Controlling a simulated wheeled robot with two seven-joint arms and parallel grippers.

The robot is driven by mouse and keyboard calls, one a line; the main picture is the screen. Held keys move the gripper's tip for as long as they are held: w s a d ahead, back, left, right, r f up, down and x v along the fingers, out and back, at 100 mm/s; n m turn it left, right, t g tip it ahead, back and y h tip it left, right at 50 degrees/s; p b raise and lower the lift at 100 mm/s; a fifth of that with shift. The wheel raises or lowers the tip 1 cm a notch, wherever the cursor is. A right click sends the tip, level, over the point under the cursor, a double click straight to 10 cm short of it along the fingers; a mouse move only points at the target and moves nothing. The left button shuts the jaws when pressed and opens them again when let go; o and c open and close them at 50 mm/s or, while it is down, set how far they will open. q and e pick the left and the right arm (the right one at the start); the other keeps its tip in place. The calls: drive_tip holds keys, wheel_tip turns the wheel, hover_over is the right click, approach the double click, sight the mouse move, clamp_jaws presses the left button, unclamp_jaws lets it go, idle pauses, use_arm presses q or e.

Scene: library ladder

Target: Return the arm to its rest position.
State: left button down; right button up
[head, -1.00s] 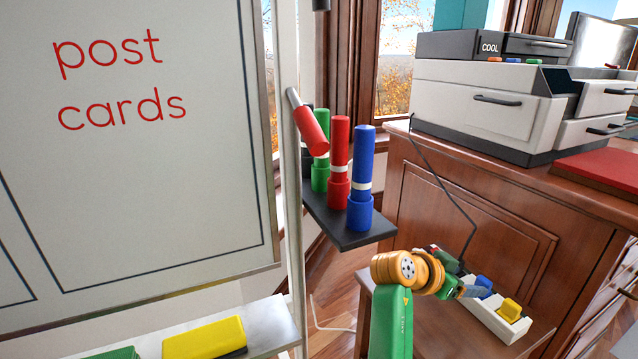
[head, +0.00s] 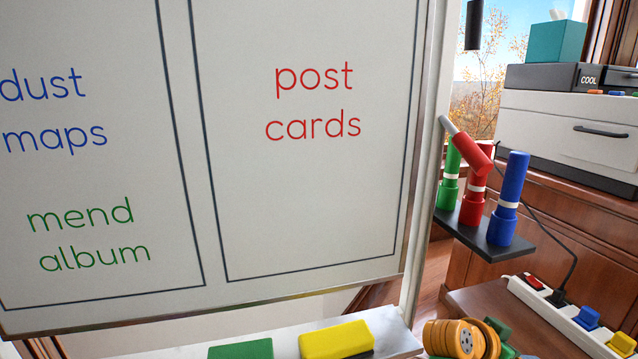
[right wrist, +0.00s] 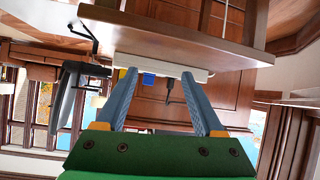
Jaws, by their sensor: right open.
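My right arm (head: 460,338), with orange joints and green links, shows at the bottom edge of the head view, below the marker shelf and right of the board's tray. Its gripper is not clear there. In the right wrist view my right gripper (right wrist: 159,75) is open, its two blue-grey fingers apart with nothing held between them. Beyond the fingertips is a white power strip (right wrist: 178,69) with a blue plug (right wrist: 148,79). I cannot tell the gap between the fingers and the strip. My left gripper is not in view.
A whiteboard (head: 310,200) fills the left. Its tray (head: 280,344) holds green (head: 240,350) and yellow (head: 335,340) erasers. The power strip (head: 570,325) lies at the lower right.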

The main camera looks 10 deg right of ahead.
drive_tip(key=s+a+f+n+t+y, duration=0.3)
drive_tip(key=s+a+f+n+y, duration=0.5)
drive_tip(key=a+f+n, duration=0.55)
drive_tip(key=s+a+f+n+g+y, duration=0.2)
drive_tip(key=s+a+f+n+y, duration=0.15)
drive_tip(key=s+a, duration=0.65)
wheel_tip(320, 180, down, 16)
drive_tip(key=s, duration=0.1)
use_arm(q)
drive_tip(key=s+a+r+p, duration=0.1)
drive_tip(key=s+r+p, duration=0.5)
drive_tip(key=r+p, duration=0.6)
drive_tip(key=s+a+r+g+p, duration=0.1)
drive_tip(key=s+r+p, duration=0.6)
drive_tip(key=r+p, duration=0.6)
drive_tip(key=p, duration=1.1)
drive_tip(key=shift+p, duration=0.3)
use_arm(e)
drive_tip(key=s+d+r+g, duration=0.1)
drive_tip(key=s+r, duration=0.5)
drive_tip(key=r, duration=0.7)
drive_tip(key=s+d+r+g, duration=0.1)
drive_tip(key=s+r, duration=0.6)
drive_tip(key=r, duration=0.5)
drive_tip(key=shift+r, duration=0.35)
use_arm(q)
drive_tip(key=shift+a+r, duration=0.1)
use_arm(e)
drive_tip(key=shift+d, duration=0.1)
